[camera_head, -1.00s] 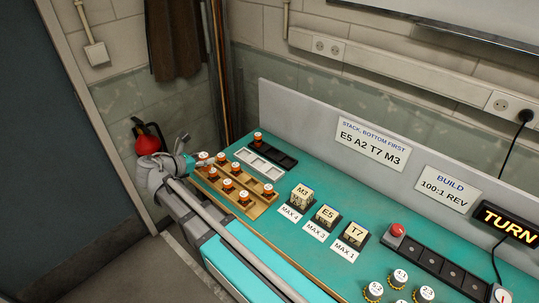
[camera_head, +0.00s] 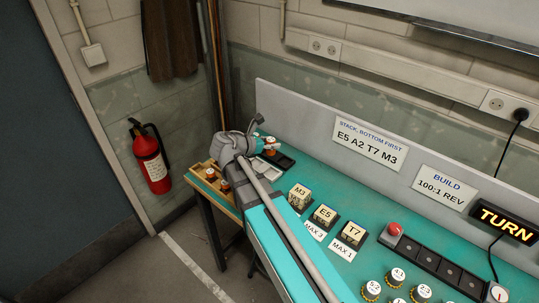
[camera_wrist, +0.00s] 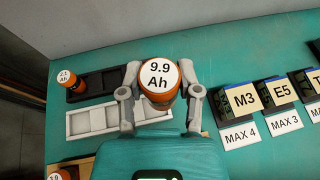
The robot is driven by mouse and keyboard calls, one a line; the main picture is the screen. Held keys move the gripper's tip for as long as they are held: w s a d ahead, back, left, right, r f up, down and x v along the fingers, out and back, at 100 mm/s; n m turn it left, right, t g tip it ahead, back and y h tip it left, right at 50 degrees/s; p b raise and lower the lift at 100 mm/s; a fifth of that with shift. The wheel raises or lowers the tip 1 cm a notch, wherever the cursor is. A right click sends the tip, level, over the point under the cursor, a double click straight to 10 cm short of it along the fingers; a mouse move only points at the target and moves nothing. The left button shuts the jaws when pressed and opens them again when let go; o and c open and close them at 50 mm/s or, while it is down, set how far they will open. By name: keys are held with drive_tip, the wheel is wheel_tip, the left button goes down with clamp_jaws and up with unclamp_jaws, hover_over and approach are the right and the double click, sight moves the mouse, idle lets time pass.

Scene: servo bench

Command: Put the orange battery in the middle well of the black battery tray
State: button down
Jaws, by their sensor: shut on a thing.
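My gripper (camera_wrist: 160,100) is shut on an orange battery (camera_wrist: 159,78) with a round white top reading 9.9 Ah. In the head view my gripper (camera_head: 265,144) is at the back left of the bench, partly hidden by my arm. The black battery tray (camera_wrist: 102,84) lies to the left of the held battery in the wrist view, its right end hidden behind my finger. Another orange battery (camera_wrist: 68,79), marked 2.1, stands at the tray's left end; the wells right of it look empty. The black tray (camera_head: 284,161) shows partly in the head view.
A white tray (camera_wrist: 88,122) lies in front of the black tray, looking empty. A wooden rack (camera_head: 231,206) with orange batteries is at the bench's left end. Labelled blocks M3 (camera_wrist: 241,98) and E5 (camera_wrist: 279,89) stand right of my gripper. A grey panel (camera_head: 300,109) borders the back.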

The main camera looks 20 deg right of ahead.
drive_tip(key=shift+s+d, duration=0.1)
drive_tip(key=shift+d, duration=1)
drive_tip(key=w+f+b, duration=0.3)
drive_tip(key=w, duration=0.1)
drive_tip(key=w+f+b, duration=0.3)
drive_tip(key=w, duration=0.1)
drive_tip(key=w+d+f+b, duration=0.1)
drive_tip(key=w+f+b, duration=0.2)
drive_tip(key=w, duration=0.2)
drive_tip(key=shift+w+f+b, duration=0.55)
drive_tip(key=shift+f+b, duration=0.1)
drive_tip(key=shift+b, duration=0.05)
drive_tip(key=shift+s+f+b, duration=0.1)
drive_tip(key=shift+f+b, duration=1.25)
